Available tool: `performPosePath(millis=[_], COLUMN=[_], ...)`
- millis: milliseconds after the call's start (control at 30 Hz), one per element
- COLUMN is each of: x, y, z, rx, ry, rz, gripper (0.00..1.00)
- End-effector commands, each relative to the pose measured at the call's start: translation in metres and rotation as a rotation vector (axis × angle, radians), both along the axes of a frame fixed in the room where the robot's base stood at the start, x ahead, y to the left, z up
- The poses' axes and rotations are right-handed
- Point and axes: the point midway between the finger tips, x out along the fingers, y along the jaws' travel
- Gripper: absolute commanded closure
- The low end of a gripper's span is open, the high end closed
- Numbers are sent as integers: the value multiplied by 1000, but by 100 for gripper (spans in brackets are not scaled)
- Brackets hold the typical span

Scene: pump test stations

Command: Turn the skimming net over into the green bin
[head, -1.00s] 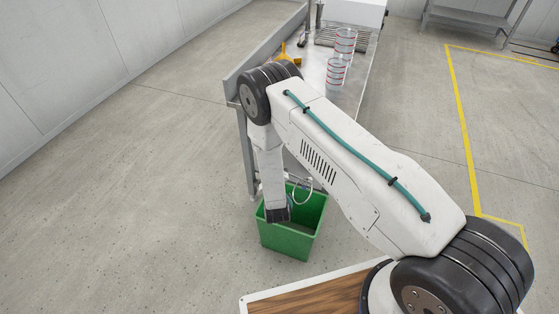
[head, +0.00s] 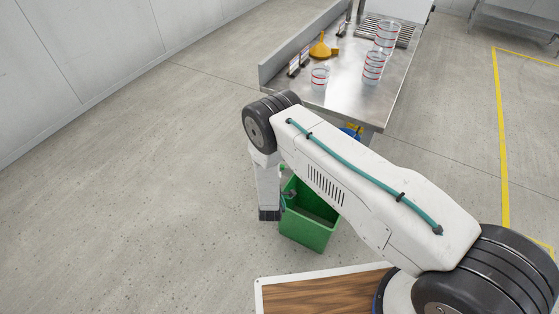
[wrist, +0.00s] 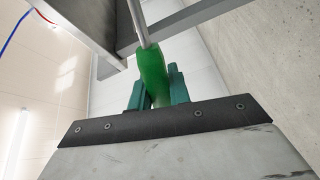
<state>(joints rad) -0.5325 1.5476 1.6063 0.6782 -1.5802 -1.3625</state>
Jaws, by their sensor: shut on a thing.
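In the wrist view my gripper (wrist: 155,88) is shut on a green handle (wrist: 151,66), which I take to be the skimming net's. A thin metal shaft (wrist: 141,25) runs from the handle towards the top; the hoop and mesh are not visible. The green bin (head: 307,234) stands on the floor by the bench's near end. In the head view my forearm hangs down at the bin's left side and hides part of it. My fingers are hardly seen there, and I cannot tell how the net lies over the bin.
A steel bench (head: 345,98) behind the bin holds a yellow funnel (head: 322,48), a clear cup (head: 320,78) and stacked clear cups (head: 374,68). A blue item (head: 352,132) shows at its near end, partly hidden. The floor at left is clear.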

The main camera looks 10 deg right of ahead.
Motion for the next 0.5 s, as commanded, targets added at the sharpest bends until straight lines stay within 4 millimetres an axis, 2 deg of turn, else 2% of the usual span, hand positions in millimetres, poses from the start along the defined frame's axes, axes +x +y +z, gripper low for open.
performPosePath(millis=[500], x=[4], y=[33], z=[-54], rx=[-258], ry=[38], rz=[1], gripper=[100])
